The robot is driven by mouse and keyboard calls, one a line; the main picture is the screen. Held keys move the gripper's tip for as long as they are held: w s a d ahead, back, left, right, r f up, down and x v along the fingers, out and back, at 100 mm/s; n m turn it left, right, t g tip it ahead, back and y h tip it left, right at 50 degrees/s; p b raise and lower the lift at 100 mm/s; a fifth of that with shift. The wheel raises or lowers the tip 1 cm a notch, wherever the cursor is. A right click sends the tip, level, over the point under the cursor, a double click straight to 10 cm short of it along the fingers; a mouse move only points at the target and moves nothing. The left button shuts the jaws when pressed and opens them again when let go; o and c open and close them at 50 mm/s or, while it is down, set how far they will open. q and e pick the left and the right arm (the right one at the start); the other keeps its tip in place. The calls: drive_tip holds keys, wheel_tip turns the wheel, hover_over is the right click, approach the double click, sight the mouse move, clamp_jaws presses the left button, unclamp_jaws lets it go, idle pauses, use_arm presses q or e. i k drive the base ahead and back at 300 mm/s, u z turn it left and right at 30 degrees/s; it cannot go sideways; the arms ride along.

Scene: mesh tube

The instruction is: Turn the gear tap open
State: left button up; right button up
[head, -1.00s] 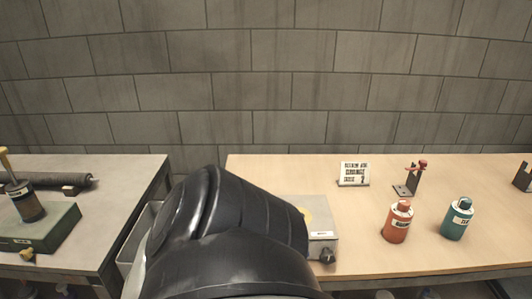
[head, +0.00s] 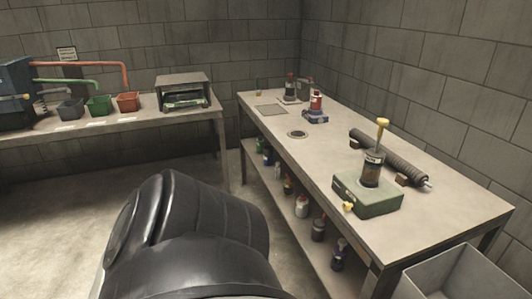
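I cannot tell for certain which part is the gear tap. A green box (head: 367,197) stands at the near right end of the grey workbench. It carries an upright dark cylinder (head: 371,170) with a yellow-topped rod (head: 382,126). A small yellow knob (head: 348,207) sticks out low on the box's front; its setting is too small to read. Neither of my grippers is in view. A large black link of my own arm fills the lower left and hides part of the floor.
A dark roller (head: 392,158) lies behind the green box. Farther along the grey workbench (head: 330,150) are small devices and a round plate (head: 298,134). Bottles fill its lower shelf. A grey bin (head: 460,275) stands at lower right. Another bench with coloured bins is at left.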

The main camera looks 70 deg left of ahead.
sight(347, 207)
drive_tip(key=u, duration=1.85)
drive_tip(key=i, duration=0.2)
drive_tip(key=u, duration=0.05)
